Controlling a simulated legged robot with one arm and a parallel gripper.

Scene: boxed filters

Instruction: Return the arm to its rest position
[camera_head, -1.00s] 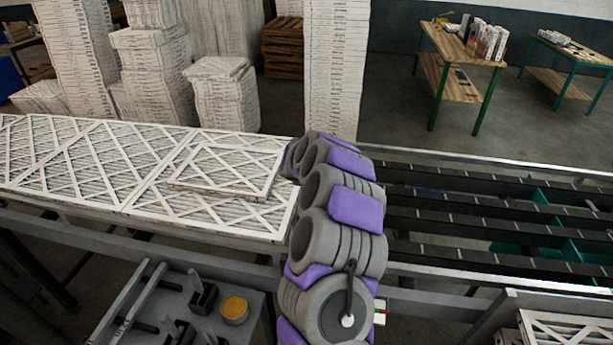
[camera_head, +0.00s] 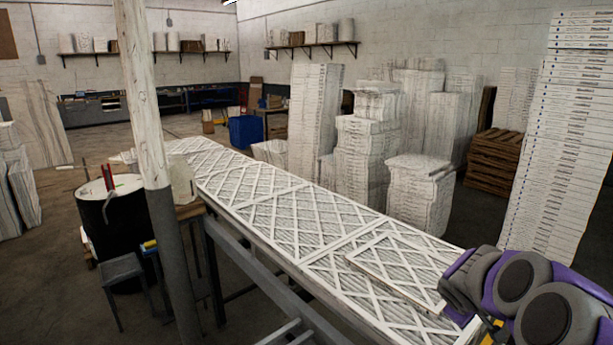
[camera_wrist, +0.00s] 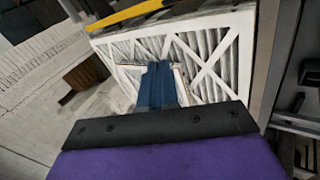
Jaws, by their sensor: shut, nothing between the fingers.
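My arm (camera_head: 535,295), grey with purple pads, is at the lower right of the head view, over the near end of the row of filters. My gripper (camera_wrist: 158,84) shows in the wrist view with its two blue fingers together and nothing held. Behind the fingers is a pleated filter (camera_wrist: 215,50) with a white lattice frame. I cannot tell whether the fingers touch it. In the head view a loose filter (camera_head: 400,268) lies on top of the filter row (camera_head: 270,208), close to my arm. The gripper's fingers are not clear in the head view.
A pale pillar (camera_head: 143,85) stands in front of the row at the left. A dark drum (camera_head: 110,215) and a stool (camera_head: 122,272) stand beside it. Tall filter stacks (camera_head: 315,120) and a wooden pallet pile (camera_head: 493,160) stand behind the row. Floor is open at the far left.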

